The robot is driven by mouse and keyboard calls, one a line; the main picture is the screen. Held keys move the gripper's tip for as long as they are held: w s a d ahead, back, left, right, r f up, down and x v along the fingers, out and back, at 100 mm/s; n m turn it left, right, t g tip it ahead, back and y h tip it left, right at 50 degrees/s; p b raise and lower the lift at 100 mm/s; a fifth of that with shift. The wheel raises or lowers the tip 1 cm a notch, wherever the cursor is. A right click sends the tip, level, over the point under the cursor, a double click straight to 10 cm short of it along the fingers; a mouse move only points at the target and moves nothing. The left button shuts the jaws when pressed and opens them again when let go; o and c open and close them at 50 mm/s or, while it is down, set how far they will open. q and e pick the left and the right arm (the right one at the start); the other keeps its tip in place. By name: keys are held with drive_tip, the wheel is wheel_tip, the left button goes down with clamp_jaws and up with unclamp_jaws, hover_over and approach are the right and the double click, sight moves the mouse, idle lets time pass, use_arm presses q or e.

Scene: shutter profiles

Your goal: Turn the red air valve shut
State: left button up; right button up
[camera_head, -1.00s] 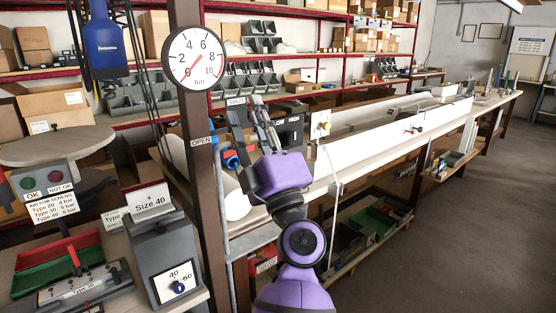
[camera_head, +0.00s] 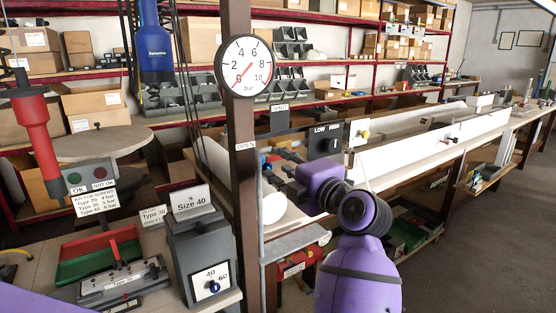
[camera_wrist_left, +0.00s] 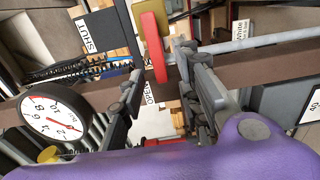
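The red valve handle (camera_wrist_left: 154,46) shows in the left wrist view as a red bar in front of a yellowish block, between the SHUT label (camera_wrist_left: 88,36) and the OPEN label (camera_wrist_left: 149,92). My left gripper (camera_wrist_left: 161,66) is open, one finger on each side of the handle's lower end; I cannot tell whether either touches it. In the head view my left gripper (camera_head: 277,172) points left towards the brown post (camera_head: 242,190), and I cannot make out the handle there. The round pressure gauge (camera_head: 244,65) hangs on the post. My right gripper is not in view.
A grey Size 40 box (camera_head: 197,250) stands left of the post. A red tool (camera_head: 32,130) and a blue tool (camera_head: 153,45) hang above the left bench. A LOW/HIGH switch panel (camera_head: 326,139) and a long white-walled bench (camera_head: 400,160) are to the right.

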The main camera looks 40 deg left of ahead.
use_arm(q)
drive_tip(key=shift+w+a, duration=0.2)
drive_tip(key=shift+a, duration=0.25)
drive_tip(key=shift+w+a, duration=0.15)
drive_tip(key=shift+a, duration=0.1)
drive_tip(key=c, duration=0.7)
clamp_jaws()
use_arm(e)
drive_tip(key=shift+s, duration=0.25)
